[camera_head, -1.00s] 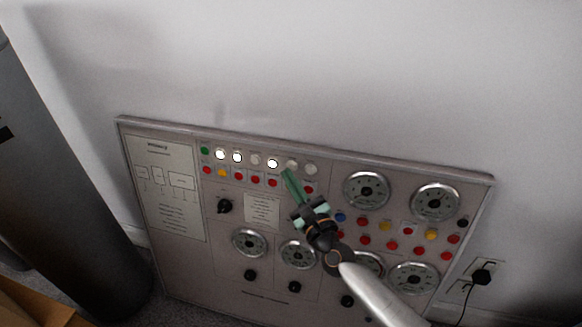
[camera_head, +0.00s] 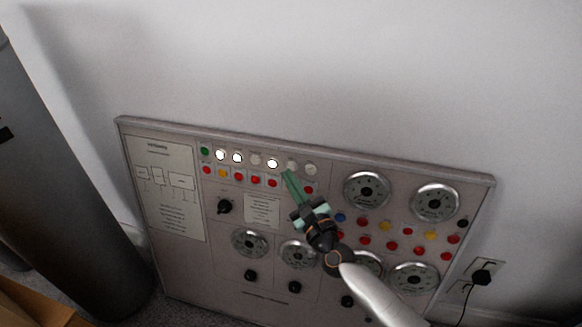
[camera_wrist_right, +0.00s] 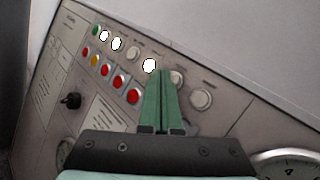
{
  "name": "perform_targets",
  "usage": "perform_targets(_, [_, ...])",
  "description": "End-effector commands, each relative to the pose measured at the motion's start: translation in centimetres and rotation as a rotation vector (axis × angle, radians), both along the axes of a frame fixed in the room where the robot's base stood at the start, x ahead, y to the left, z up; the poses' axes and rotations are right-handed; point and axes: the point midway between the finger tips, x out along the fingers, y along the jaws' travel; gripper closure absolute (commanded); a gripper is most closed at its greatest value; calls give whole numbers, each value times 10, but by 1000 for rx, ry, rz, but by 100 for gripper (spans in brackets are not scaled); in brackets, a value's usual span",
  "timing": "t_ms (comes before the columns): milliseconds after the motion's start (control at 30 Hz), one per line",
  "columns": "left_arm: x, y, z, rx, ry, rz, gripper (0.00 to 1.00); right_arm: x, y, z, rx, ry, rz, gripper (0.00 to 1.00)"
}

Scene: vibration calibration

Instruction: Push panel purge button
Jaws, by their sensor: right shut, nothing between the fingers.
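The grey control panel (camera_head: 180,270) leans against the wall in the head view, with rows of round buttons and lamps along its top left. Three white lamps (camera_head: 237,157) are lit. My right gripper (camera_head: 285,173) is shut and empty, its green fingertips over the row of red buttons (camera_head: 273,183), just below the unlit pale caps (camera_head: 291,163). In the right wrist view the shut fingers (camera_wrist_right: 162,75) reach up beside a lit lamp (camera_wrist_right: 149,66) and cover part of the red-button row. Whether they touch the panel I cannot tell. I cannot read which button is purge.
Round gauges (camera_head: 367,190) and more coloured buttons (camera_head: 392,246) fill the panel's right side. A black knob (camera_head: 225,206) is at left. A dark grey cylinder (camera_head: 60,170) stands left of the panel. A plug with a cord (camera_head: 481,278) sits in the wall socket at right.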

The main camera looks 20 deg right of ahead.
Motion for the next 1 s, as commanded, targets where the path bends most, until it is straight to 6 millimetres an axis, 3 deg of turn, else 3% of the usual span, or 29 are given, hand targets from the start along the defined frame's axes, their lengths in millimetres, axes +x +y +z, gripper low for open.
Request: perform_targets(1000, [1, 1, -4, 0, -5, 2, 100, 7, -5, -2, 0, 0, 0, 100])
